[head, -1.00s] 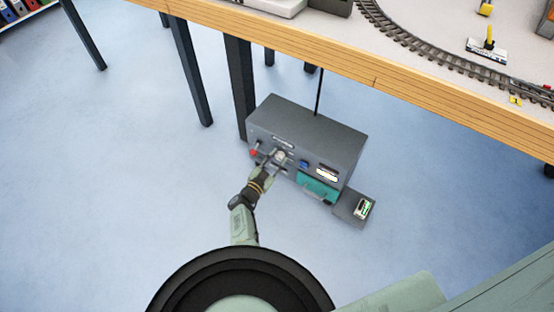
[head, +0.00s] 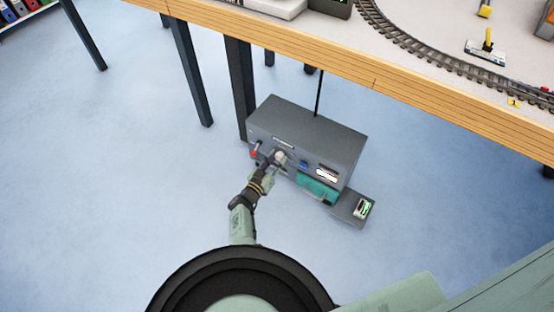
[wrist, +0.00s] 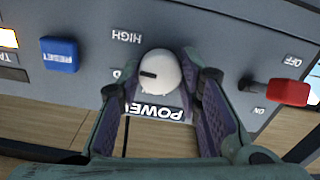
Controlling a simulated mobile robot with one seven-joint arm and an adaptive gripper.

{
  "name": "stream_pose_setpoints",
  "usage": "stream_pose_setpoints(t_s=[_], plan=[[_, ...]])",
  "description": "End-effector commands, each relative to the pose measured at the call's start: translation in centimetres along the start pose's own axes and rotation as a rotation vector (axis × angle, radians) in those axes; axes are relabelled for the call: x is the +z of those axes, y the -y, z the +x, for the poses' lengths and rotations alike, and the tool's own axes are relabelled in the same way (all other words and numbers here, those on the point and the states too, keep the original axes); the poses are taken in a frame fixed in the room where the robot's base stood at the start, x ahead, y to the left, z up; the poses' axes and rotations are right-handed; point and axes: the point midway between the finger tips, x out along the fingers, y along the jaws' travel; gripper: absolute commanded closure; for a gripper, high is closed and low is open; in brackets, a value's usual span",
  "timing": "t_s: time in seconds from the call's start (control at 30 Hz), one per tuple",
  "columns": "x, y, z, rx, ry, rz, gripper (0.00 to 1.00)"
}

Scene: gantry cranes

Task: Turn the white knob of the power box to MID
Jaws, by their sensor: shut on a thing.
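The dark grey power box (head: 310,130) stands on the floor under the table edge. Its white knob (wrist: 160,72) is on the front panel; it also shows in the head view (head: 280,156). The knob's black mark points left in the wrist view, towards a label of which only a "D" shows beside my finger. "HIGH" is printed above the knob and "POWER" below it, upside down and partly hidden. My gripper (wrist: 161,86) has a finger on each side of the knob and is shut on it. In the head view my gripper (head: 271,160) is at the panel.
A red switch lever (wrist: 287,92) marked ON and OFF is close to the right finger. A blue RESET button (wrist: 59,54) is at left. A teal part (head: 317,187) and a small grey unit (head: 352,207) are at the box's front right. Table legs stand behind.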

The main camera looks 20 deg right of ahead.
Motion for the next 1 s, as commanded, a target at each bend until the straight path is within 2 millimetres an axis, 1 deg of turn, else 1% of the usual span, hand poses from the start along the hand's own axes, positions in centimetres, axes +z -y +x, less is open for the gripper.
stream_pose_setpoints(t_s=[0.2, 0.5, 0.73, 1.0], plan=[[0.01, -0.02, -0.03, 0.0, 0.002, -0.202, 0.96], [0.03, 0.0, -0.05, 0.0, 0.001, -0.431, 0.96], [0.05, 0.0, -0.05, 0.0, 0.001, -0.539, 0.96], [0.06, 0.0, -0.04, 0.0, 0.001, -0.589, 0.96]])
